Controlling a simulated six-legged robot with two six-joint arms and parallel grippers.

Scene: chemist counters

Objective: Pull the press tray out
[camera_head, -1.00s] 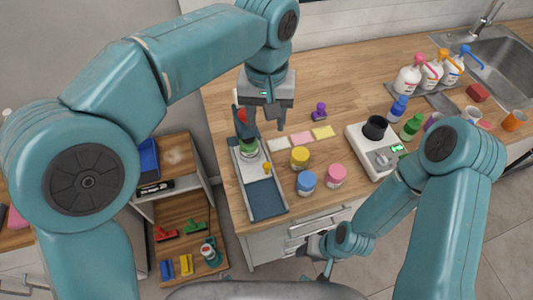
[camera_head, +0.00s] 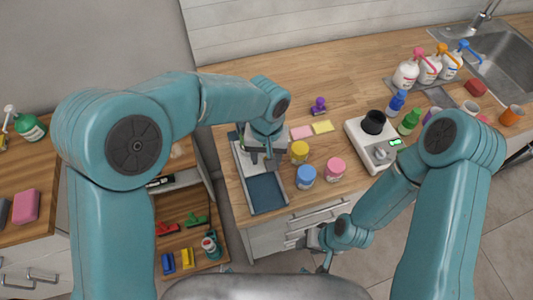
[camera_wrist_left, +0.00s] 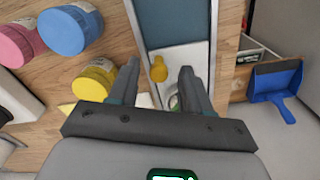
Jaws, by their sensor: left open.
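The press is a long grey frame (camera_head: 239,163) on the left end of the wooden counter, with a dark blue tray bed (camera_head: 267,193) at its near end. In the left wrist view, a yellow knob (camera_wrist_left: 158,70) shows on the pale part of the press, between my left fingers. My left gripper (camera_head: 262,160) is open over the press; its fingers (camera_wrist_left: 157,85) stand on both sides of the knob, and I cannot tell whether they touch it. In the head view, my left gripper hides the knob. My right gripper (camera_head: 318,242) hangs by the drawer fronts, its jaws unclear.
Yellow (camera_head: 299,152), blue (camera_head: 306,176) and pink (camera_head: 335,168) jars stand close right of the press. A scale (camera_head: 362,140) with a black cup is farther right. Left of the press is an open shelf (camera_head: 190,225) with brushes. Counter behind the press is clear.

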